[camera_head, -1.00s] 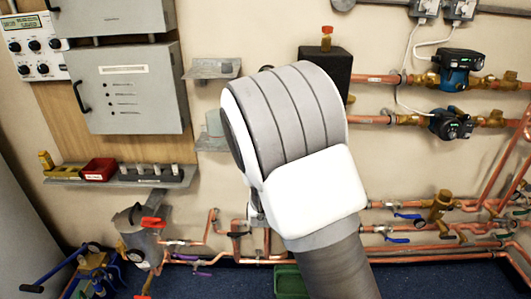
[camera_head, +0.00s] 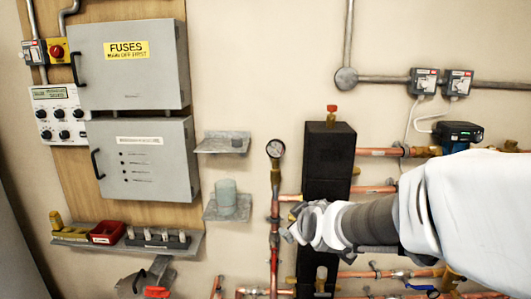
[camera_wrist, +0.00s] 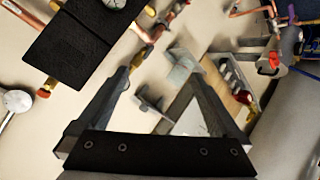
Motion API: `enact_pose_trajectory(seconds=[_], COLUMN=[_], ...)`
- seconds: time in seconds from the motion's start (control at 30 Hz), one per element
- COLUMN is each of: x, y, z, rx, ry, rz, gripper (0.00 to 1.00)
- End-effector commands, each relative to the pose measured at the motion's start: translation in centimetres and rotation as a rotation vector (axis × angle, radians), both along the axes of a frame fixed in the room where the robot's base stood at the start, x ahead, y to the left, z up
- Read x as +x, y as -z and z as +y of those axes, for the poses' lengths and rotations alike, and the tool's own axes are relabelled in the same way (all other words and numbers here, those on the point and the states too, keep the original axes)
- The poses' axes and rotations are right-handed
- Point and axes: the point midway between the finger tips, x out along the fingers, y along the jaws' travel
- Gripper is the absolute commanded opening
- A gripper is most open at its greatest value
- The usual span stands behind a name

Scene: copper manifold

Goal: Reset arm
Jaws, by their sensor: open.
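My gripper (camera_wrist: 160,78) shows in the wrist view with its two dark fingers spread wide and nothing between them. The wall stands beyond the fingers. In the head view my arm reaches in from the right, and its end (camera_head: 308,226) is in front of the copper pipes, beside the lower part of the black block. The fingers themselves are hard to make out there.
A tall black block (camera_head: 329,158) and a pressure gauge (camera_head: 275,149) are close to my arm's end. Small wall shelves (camera_head: 222,146), grey boxes (camera_head: 142,160) and a tool shelf (camera_head: 185,244) are to the left. A pump (camera_head: 459,134) is at right.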

Motion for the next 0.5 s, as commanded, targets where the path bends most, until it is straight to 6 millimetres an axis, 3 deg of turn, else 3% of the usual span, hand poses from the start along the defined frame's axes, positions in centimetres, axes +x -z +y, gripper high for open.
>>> enact_pose_trajectory(seconds=[0.03, 0.2, 0.5], x=[-1.7, -8.0, -20.0], y=[-1.7, -4.0, -6.1], z=[-0.6, -2.0, -5.0], rx=[0.053, 0.208, 0.368], ry=[0.022, 0.118, 0.390], rz=[0.035, 0.197, 0.444], gripper=[1.00, 1.00, 1.00])
